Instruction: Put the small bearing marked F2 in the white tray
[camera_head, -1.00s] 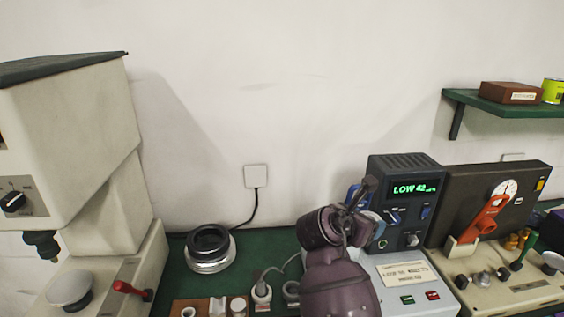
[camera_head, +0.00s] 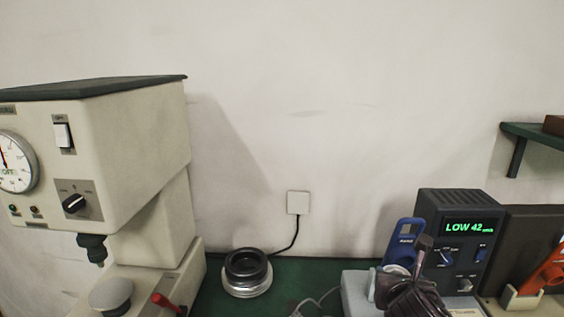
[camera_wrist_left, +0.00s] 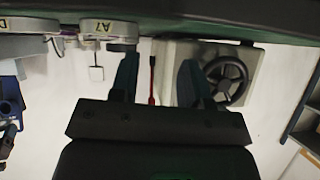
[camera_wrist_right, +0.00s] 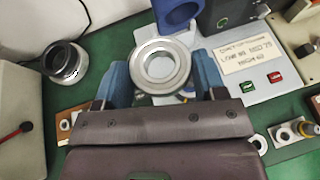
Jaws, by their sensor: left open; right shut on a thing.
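My right gripper (camera_wrist_right: 162,85) is shut on a silver bearing ring (camera_wrist_right: 160,66), which sits between its blue fingertips in the right wrist view. No marking on this ring can be read. In the head view the right gripper (camera_head: 408,282) is at the bottom right, in front of the display device, and largely hides the ring. My left gripper (camera_wrist_left: 158,78) is open and empty in the left wrist view. A ring labelled A7 (camera_wrist_left: 105,28) shows at the upper left there, apart from the fingers. I cannot make out the white tray in any view.
A dark ring on a silver one (camera_head: 247,272) stands on the green bench (camera_head: 300,272). A display device (camera_head: 458,240) reading LOW 42 and a blue holder (camera_head: 403,238) are at right.

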